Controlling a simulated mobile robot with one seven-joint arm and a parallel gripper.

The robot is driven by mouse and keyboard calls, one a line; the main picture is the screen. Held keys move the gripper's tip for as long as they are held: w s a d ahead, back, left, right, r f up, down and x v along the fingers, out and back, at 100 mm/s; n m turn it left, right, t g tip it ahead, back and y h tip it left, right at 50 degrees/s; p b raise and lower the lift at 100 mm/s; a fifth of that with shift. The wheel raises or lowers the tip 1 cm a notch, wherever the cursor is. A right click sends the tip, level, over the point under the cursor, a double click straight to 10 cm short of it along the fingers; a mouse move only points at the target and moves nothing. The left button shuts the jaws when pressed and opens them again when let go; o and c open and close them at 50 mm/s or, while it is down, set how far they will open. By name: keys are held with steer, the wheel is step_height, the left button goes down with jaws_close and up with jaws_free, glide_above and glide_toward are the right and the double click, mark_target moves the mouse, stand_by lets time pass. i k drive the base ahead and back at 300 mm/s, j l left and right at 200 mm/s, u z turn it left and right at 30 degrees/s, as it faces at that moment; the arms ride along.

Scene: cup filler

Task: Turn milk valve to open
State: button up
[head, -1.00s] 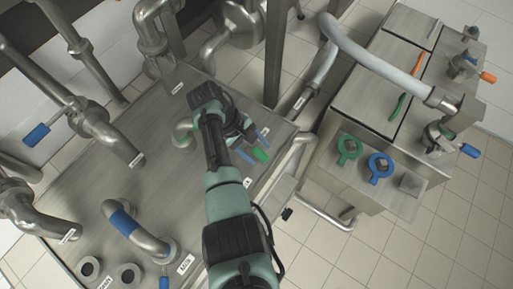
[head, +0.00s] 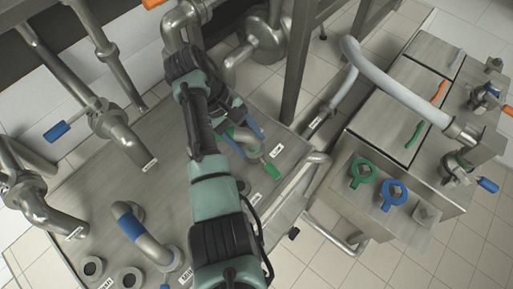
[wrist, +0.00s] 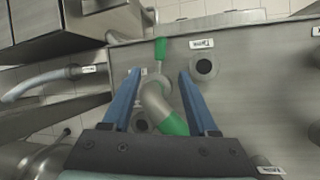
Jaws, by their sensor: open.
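My gripper (head: 246,138) is open. In the wrist view its two blue fingers (wrist: 158,73) stand either side of a bent steel pipe with a green band (wrist: 173,123), with nothing held. A green valve handle (wrist: 160,49) lies just beyond the fingertips; it also shows in the head view (head: 272,173). In the head view a label (head: 186,275) that seems to read Milk is at the bottom, beside a bent pipe with a blue band (head: 130,222). A small blue handle (head: 165,287) is mostly cut off by the bottom edge there.
The steel table (head: 85,190) carries two round ports (head: 93,268) near the front left. Thick pipes with another blue handle (head: 57,131) rise at left. A steel cabinet with a green ring handle (head: 362,172) and a blue one (head: 393,195) stands at right.

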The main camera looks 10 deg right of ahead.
mark_target(93, 104)
steer(key=u, duration=1.05)
steer(key=i+j+z, duration=0.2)
steer(key=z, duration=0.2)
